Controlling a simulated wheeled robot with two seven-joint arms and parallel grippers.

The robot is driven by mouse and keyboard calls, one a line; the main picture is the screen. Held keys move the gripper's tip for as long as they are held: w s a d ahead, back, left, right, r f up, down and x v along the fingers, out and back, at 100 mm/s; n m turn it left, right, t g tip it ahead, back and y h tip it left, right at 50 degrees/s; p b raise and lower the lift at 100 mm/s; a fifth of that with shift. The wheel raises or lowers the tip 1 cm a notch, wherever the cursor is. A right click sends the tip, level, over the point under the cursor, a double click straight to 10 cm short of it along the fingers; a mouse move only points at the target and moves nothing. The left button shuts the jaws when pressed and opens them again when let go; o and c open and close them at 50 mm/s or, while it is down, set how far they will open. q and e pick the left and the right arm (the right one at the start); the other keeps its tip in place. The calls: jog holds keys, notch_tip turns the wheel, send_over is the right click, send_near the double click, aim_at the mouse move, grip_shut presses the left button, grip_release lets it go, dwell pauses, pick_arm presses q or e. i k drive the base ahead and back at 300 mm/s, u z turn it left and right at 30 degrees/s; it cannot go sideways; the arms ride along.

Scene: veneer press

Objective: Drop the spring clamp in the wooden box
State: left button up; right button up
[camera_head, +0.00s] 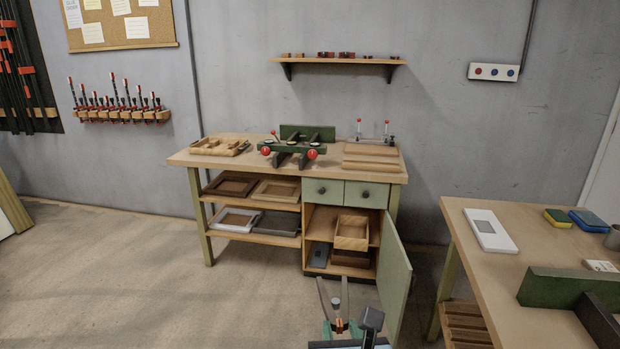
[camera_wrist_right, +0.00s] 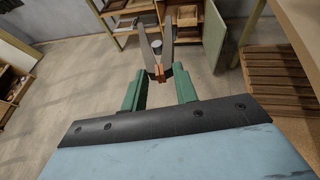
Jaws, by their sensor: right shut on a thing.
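My right gripper (camera_head: 342,328) is low in the head view, in front of the open cabinet. In the right wrist view its green fingers (camera_wrist_right: 159,84) are shut on the spring clamp (camera_wrist_right: 158,72), which has an orange middle and two long grey arms pointing away from me. The clamp (camera_head: 338,325) also shows in the head view, held in the air. A light wooden box (camera_head: 352,232), open at the top, sits on the cabinet's upper shelf, beyond the gripper and apart from it. My left gripper is not in view.
The cabinet's green door (camera_head: 395,280) stands open at the right of the opening. A darker brown box (camera_head: 350,258) and a grey item (camera_head: 319,255) are on the lower shelf. A second table (camera_head: 480,215) stands at the right. The floor (camera_head: 150,270) at the left is clear.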

aim_at(354, 235)
jog(key=z, duration=0.2)
jog(key=i, duration=1.2)
jog(key=z, duration=0.25)
